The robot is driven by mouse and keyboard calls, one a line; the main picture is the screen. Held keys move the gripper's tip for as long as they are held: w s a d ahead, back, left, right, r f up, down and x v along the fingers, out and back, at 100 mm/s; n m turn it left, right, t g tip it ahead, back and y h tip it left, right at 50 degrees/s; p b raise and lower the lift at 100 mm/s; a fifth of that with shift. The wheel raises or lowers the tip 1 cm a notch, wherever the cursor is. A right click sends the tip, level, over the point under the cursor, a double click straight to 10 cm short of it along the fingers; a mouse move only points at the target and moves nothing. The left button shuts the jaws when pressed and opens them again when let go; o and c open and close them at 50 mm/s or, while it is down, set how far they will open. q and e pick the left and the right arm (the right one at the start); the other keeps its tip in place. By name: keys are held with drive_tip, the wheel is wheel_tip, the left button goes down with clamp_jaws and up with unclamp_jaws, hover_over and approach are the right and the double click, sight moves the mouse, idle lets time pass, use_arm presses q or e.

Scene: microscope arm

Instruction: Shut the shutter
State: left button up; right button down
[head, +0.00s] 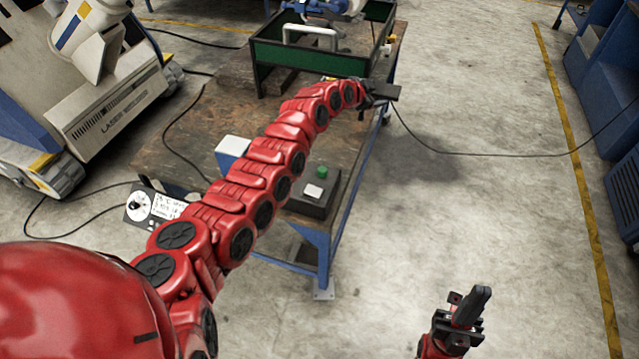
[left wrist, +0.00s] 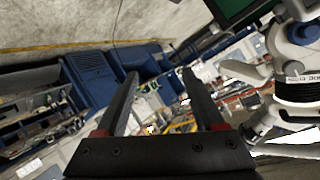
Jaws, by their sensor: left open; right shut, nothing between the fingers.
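I cannot make out a shutter for certain in either view. A blue and white device (head: 325,10), only partly in frame, stands in the green tray at the far end of the table. In the left wrist view a white microscope-like device (left wrist: 300,50) with a dark ribbed part stands at the right edge, beside the fingers. My left gripper (head: 385,91) is by the tray's near right corner; its fingers (left wrist: 160,74) are apart with nothing between them. My right gripper (head: 470,308) is shut and empty, low at the right, over the floor away from the table.
The green tray (head: 272,67) has a white handle. A cable (head: 480,154) crosses the floor to the right.

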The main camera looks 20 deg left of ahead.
use_arm(q)
drive_tip(key=s+m+g+y, duration=0.1)
drive_tip(key=s+m+g, duration=0.35)
drive_tip(key=s, duration=0.25)
drive_tip(key=m+g+y+p, duration=0.2)
drive_tip(key=m+g+y, duration=0.15)
drive_tip(key=g, duration=0.35)
hover_over(319, 193)
wheel_tip(319, 193, down, 2)
wheel_tip(319, 193, down, 15)
drive_tip(key=p, duration=0.3)
drive_tip(key=shift+w+d+p, duration=0.1)
drive_tip(key=shift+d+p, duration=0.05)
drive_tip(key=shift+p, duration=0.15)
drive_tip(key=shift+f, duration=1)
